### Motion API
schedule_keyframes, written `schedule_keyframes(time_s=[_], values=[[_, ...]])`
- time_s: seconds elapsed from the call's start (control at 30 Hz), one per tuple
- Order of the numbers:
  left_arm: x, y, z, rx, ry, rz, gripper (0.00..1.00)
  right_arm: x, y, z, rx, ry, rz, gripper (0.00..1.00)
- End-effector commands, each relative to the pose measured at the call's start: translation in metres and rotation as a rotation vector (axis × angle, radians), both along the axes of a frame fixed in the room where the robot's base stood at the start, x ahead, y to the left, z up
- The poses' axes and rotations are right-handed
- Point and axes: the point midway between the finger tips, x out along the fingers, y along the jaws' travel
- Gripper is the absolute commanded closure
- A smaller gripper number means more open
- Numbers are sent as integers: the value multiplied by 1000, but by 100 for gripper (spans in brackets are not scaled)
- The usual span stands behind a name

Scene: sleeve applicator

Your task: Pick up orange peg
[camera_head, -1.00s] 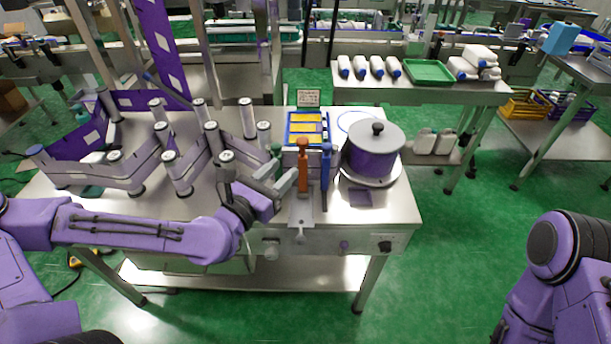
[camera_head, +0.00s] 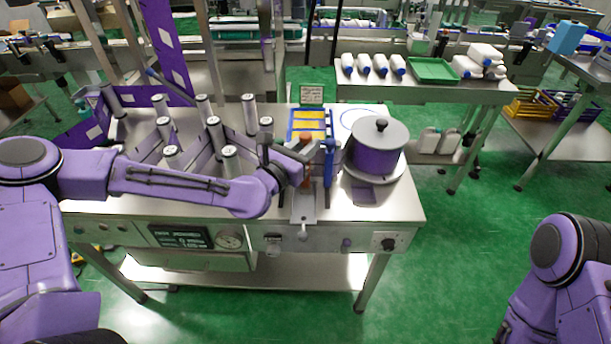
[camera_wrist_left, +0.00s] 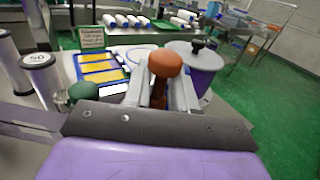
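The orange peg (camera_head: 306,139) stands upright near the front of the table, just left of a blue peg (camera_head: 328,160). My left gripper (camera_head: 304,153) reaches it from the left and partly hides it. In the left wrist view the orange peg (camera_wrist_left: 165,64) stands between the two fingers of my left gripper (camera_wrist_left: 161,82), its round head above them. The fingers look apart, one on each side of the shaft; I cannot make out firm contact. A green peg top (camera_wrist_left: 83,91) is left of the fingers. My right gripper is out of view.
A purple pot with a grey lid (camera_head: 378,148) stands close to the right of the pegs. A blue tray with yellow strips (camera_head: 308,114) lies behind them. Several silver-topped rollers (camera_head: 249,114) stand to the left.

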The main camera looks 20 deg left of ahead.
Motion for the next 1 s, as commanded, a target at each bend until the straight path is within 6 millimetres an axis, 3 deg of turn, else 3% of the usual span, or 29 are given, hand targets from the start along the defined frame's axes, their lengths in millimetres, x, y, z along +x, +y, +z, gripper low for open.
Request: schedule_keyframes(time_s=[0.03, 0.07, 1.0], values=[[0, 0, 0, 0, 0, 0, 92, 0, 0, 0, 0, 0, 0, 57], [0, 0, 0, 0, 0, 0, 100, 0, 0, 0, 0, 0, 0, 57], [0, 0, -1, 1, 1, 1, 100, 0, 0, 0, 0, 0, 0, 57]])
